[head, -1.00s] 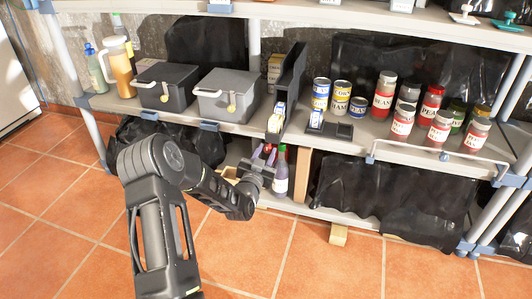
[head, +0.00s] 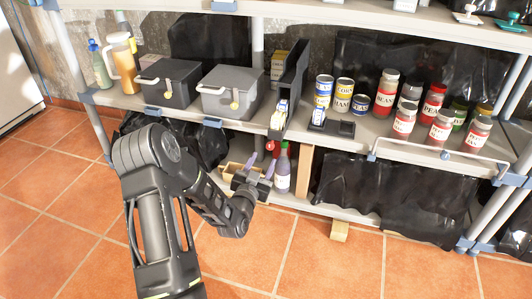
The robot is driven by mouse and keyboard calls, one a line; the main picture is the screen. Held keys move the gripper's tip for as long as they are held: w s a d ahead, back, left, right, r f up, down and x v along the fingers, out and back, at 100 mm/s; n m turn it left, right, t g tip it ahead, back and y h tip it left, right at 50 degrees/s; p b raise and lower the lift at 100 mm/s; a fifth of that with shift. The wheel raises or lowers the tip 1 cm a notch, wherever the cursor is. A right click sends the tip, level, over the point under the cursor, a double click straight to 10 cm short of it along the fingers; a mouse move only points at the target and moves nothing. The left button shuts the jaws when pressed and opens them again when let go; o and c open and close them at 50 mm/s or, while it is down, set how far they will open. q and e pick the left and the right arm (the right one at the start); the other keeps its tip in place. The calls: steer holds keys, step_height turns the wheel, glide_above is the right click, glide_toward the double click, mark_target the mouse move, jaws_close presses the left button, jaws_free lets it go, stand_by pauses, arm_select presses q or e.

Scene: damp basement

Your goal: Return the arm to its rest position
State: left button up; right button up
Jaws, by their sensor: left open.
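My left arm comes in from the lower left of the head view, bent at the elbow. Its gripper (head: 262,171) is open, with two purple-tipped fingers spread apart and nothing seen between them. It is in front of the shelf rack, below the edge of the middle shelf (head: 235,126). A dark bottle with a white label (head: 282,172) stands on the lower shelf just behind and to the right of the gripper. I cannot tell the exact gap between them. My right gripper is not in view.
On the middle shelf stand a black box (head: 167,84), a grey box (head: 228,92), an orange jug (head: 122,66), cans (head: 343,94) and several jars (head: 404,120). A white rail (head: 440,153) fronts the right part.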

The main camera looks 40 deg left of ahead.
arm_select(q)
steer(key=shift+s+d, duration=0.15)
steer(key=shift+s, duration=0.35)
